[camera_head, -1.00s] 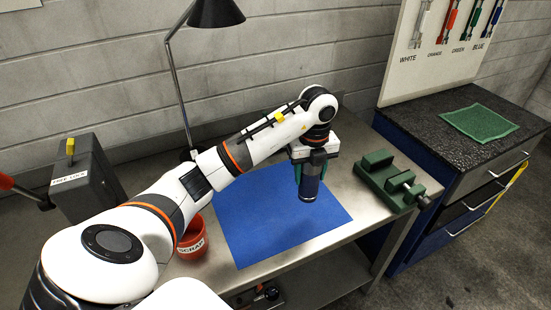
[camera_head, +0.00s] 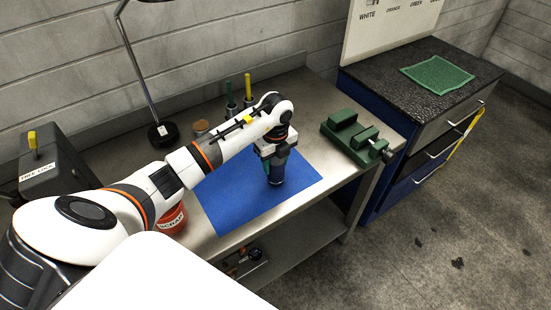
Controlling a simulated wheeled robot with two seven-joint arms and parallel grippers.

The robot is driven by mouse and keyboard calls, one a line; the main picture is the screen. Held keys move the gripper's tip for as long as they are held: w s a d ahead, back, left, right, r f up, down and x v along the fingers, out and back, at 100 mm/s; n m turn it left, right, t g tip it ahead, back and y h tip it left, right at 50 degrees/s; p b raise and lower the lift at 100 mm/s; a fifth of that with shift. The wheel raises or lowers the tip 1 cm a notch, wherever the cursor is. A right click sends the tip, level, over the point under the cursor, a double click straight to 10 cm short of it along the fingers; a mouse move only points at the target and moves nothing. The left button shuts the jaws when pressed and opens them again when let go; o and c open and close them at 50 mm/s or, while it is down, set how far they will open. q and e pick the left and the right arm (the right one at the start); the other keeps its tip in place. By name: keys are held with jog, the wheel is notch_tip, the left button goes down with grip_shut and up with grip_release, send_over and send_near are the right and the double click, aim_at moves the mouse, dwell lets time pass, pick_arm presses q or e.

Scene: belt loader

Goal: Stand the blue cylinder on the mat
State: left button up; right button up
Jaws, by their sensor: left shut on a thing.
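The blue mat (camera_head: 235,208) lies on the steel bench. My left gripper (camera_head: 277,167) points down over the right part of the mat. It is shut on the dark blue cylinder (camera_head: 277,177), which looks upright with its top between the fingers. The cylinder's lower end is over the mat; I cannot tell whether it touches. My left arm hides the mat's far left part. My right gripper is not in view.
A green vise (camera_head: 350,137) stands right of the mat and a red scrap bin (camera_head: 172,221) left of it. A lamp base (camera_head: 163,133) and two upright tools (camera_head: 248,90) stand behind my arm. A green mat (camera_head: 437,74) lies on the dark cabinet.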

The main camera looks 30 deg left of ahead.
pick_arm(q)
jog(key=shift+f, duration=0.1)
jog(key=o, duration=1.1)
jog(key=shift+f, duration=0.1)
jog(key=shift+c, duration=0.2)
jog(key=o, duration=0.4)
jog(key=shift+r, duration=0.35)
notch_tip(320, 180, up, 11)
jog(key=b, duration=0.3)
jog(key=shift+r, duration=0.35)
